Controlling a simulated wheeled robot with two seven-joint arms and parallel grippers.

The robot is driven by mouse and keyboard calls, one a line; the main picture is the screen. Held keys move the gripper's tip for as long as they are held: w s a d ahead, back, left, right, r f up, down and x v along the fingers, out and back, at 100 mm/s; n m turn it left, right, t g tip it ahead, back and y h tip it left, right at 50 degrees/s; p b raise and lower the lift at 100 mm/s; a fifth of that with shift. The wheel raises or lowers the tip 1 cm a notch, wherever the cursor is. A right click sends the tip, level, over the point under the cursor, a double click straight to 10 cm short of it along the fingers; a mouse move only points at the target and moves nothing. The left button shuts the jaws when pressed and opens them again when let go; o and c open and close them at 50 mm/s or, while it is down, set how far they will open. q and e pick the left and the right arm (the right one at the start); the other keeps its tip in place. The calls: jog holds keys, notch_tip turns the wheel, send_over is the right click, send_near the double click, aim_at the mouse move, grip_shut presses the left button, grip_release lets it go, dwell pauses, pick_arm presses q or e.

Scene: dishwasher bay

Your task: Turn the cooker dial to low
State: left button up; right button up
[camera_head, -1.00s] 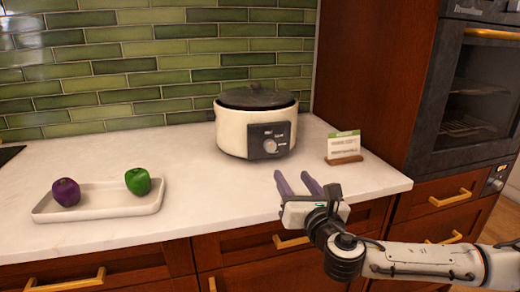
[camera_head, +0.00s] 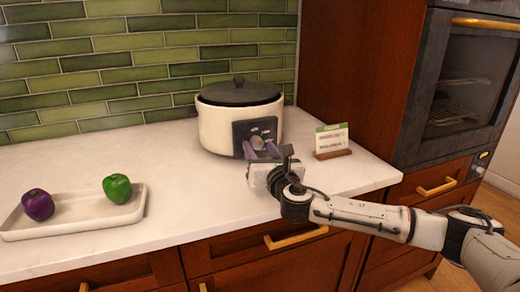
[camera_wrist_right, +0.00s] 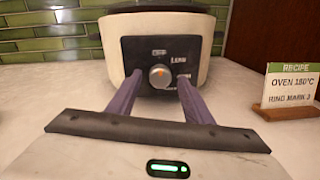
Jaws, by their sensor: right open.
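The cooker (camera_head: 218,125) is a white pot with a dark lid, standing on the counter near the tiled wall. Its dial (camera_head: 258,142) is a silver knob on a dark front panel. In the right wrist view the dial (camera_wrist_right: 160,76) has an orange mark near its top, with partly readable labels around it. My right gripper (camera_head: 262,150) is open, its two purple fingers pointing at the panel, one on each side below the dial. In the wrist view the fingers (camera_wrist_right: 155,98) flank the dial; I cannot tell whether they touch it. My left gripper is not in view.
A white tray (camera_head: 90,226) with purple and green vegetables lies left. Counter between them is clear.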

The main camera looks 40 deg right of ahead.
jog(key=shift+w, duration=0.1)
jog(key=c, duration=1.1)
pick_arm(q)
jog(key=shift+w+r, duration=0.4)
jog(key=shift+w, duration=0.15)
pick_arm(e)
jog(key=shift+o, duration=0.2)
